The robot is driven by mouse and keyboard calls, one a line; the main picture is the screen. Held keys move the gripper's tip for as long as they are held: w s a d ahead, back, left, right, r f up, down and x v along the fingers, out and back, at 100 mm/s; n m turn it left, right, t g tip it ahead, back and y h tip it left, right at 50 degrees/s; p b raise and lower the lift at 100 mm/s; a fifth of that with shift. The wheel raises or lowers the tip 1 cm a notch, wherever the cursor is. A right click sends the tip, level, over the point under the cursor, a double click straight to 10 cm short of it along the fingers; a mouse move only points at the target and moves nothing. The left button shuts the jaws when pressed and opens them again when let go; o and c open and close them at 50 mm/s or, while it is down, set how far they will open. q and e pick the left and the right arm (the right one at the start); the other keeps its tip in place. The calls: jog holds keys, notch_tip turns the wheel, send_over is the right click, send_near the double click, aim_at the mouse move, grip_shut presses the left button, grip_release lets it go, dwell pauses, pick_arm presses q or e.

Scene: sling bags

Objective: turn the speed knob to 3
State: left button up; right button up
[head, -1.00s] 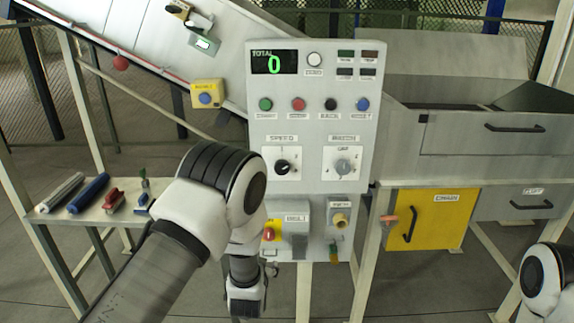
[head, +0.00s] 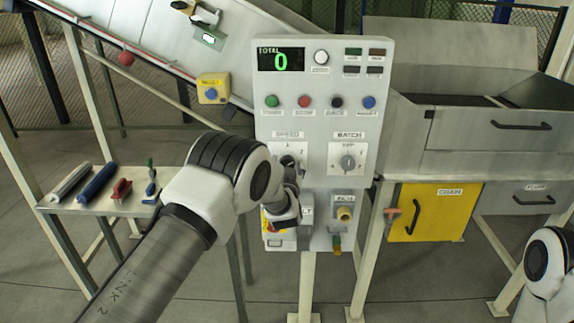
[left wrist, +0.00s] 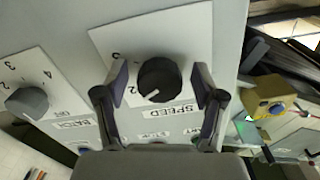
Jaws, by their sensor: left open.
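The black speed knob (left wrist: 160,80) sits on a white plate under the SPEED label. A white mark on it points to the lower left in the left wrist view, on the side of the printed 2 (left wrist: 132,90). A 3 is printed further round the plate. The knob also shows in the head view (head: 288,161), partly hidden by my arm. My left gripper (head: 291,184) is at the panel, open, with one finger on each side of the knob in the left wrist view (left wrist: 161,88). Gaps show between fingers and knob. My right gripper is out of view.
The grey batch knob (head: 348,162) is to the right of the speed knob. Coloured buttons (head: 304,102) and a display reading 0 (head: 281,61) are above. A yellow button box (head: 212,88) stands left of the panel. Below are a red switch and connectors.

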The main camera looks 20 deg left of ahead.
pick_arm(q)
jog(key=c, duration=1.1)
jog(key=shift+c, duration=0.2)
jog(key=shift+f, duration=0.1)
jog(key=shift+a+f+m+b, duration=0.1)
jog(key=shift+m+b, duration=1.1)
jog(key=shift+m, duration=0.3)
jog(key=m+b, duration=0.1)
jog(key=m, duration=0.1)
jog(key=shift+m, duration=0.4)
jog(key=m+b, duration=0.1)
jog(key=m, duration=0.2)
jog(key=shift+s+r, duration=0.1)
jog(key=shift+r, duration=0.1)
jog(key=shift+a+r+m, duration=0.1)
jog(key=shift+r+m, duration=0.05)
jog(key=shift+m, duration=1.45)
